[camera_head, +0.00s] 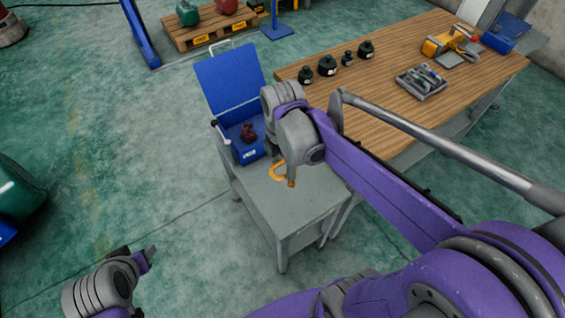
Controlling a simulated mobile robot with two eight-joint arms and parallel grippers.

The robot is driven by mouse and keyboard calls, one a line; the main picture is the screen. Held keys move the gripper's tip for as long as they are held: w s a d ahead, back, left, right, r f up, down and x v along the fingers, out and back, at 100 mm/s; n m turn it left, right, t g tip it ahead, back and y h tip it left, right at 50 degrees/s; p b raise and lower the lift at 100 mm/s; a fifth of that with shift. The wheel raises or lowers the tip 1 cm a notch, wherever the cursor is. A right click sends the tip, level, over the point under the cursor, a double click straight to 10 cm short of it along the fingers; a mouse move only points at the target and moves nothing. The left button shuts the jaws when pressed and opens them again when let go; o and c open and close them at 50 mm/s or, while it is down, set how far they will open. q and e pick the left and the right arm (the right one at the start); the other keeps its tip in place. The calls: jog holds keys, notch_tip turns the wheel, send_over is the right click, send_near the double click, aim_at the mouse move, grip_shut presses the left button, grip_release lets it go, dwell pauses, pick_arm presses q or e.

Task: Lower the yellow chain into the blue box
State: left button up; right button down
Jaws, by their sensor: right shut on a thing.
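The blue box (248,155) stands with its lid raised on a small grey cart. A dark red-brown item (249,133) shows in it. My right gripper (289,170) is over the cart top, to the right of the box, and shut on the yellow chain. The chain (276,173) shows as a yellow curved piece at the fingers; whether it touches the cart top I cannot tell. My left gripper (139,254) is at the lower left, far from the box, with its fingers apart and empty.
The grey cart (275,212) has bare top in front of the box. A wooden workbench (400,125) stands to the right, with several black weights (327,66), a grey tray (421,82) and a yellow tool (450,42). Green floor is open at left.

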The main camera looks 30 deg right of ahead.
pick_arm(q)
jog(key=shift+w+r, duration=0.1)
pick_arm(e)
jog(key=w+d+f, duration=0.1)
jog(key=w+d, duration=0.2)
jog(key=w, duration=1.3)
jog(key=w+d, duration=0.4)
jog(key=w, duration=1.1)
jog(key=shift+w+d+f, duration=0.2)
jog(key=shift+w+f, duration=0.2)
dwell(0.4)
